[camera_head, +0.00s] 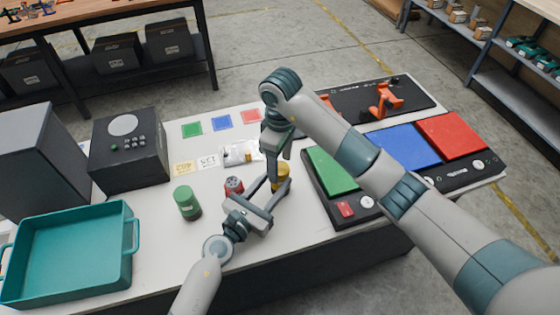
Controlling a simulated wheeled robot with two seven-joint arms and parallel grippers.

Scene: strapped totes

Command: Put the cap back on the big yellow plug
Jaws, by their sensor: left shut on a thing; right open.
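The big yellow plug (284,171) is on the near middle of the white table, partly hidden by both grippers. My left gripper (277,186) reaches in from the front left and is shut on it. My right gripper (279,160) points down from above, open, with its fingers at or just beside the yellow piece. I cannot tell whether they touch it. I cannot make out the cap as a separate piece; whether the yellow I see is cap or plug body is unclear.
A red plug (233,185) and a green cylinder (187,203) stand left of my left gripper. A teal tote (128,265) and a dark box with buttons (130,150) are at left. A panel with green, blue and red plates (331,212) lies right, under my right arm.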

